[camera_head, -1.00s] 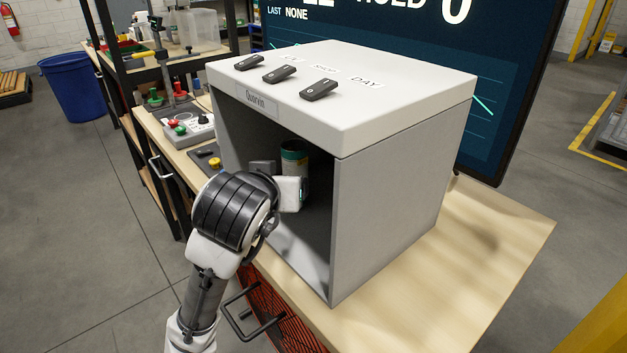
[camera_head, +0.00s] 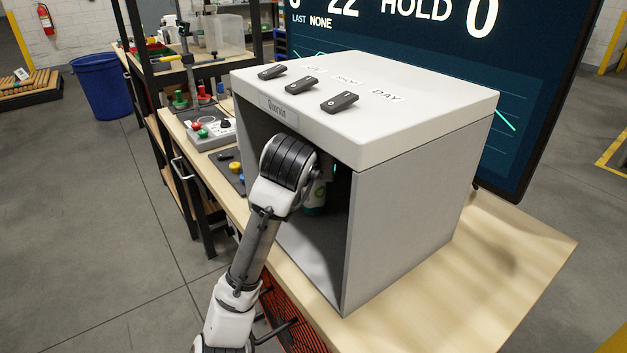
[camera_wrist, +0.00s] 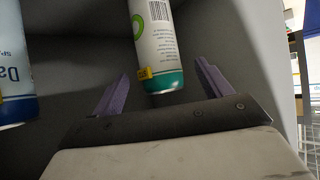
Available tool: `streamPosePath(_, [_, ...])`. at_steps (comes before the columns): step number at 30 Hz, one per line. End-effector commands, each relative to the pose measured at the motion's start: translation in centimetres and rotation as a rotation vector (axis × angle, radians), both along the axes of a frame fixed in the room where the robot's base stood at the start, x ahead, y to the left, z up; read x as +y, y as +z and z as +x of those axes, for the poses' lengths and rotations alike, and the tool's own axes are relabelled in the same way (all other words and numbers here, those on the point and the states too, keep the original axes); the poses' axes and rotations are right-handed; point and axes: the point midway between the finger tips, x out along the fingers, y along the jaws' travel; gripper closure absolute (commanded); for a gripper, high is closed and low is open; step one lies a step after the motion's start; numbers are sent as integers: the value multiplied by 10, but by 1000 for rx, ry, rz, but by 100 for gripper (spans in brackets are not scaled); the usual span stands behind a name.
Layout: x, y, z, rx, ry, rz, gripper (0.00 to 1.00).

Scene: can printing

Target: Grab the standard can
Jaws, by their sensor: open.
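A white can (camera_wrist: 157,45) with a teal end band, a barcode and a small yellow mark is in the wrist view, its teal end between the fingers in the picture. I see no finger touching it. In the head view, the can's lower part (camera_head: 316,196) shows inside the grey box, its top hidden behind my wrist. My gripper (camera_wrist: 162,88) is open, with two purple fingers apart. In the head view its fingers are hidden at the box opening. A second can (camera_wrist: 14,65) with blue lettering is at the left of the wrist view. I cannot tell which can is standard.
The box (camera_head: 400,215) has a white top with several black switches (camera_head: 301,85) and an open front. Its walls and roof enclose the can closely. It stands on a wooden table (camera_head: 490,265). A screen (camera_head: 520,110) stands behind. A button panel (camera_head: 212,132) is at left.

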Motion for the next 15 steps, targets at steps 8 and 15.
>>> streamPosePath(8, [-5,-19,29,3,1,0,23])
streamPosePath(15, [-7,-28,41,0,0,0,23])
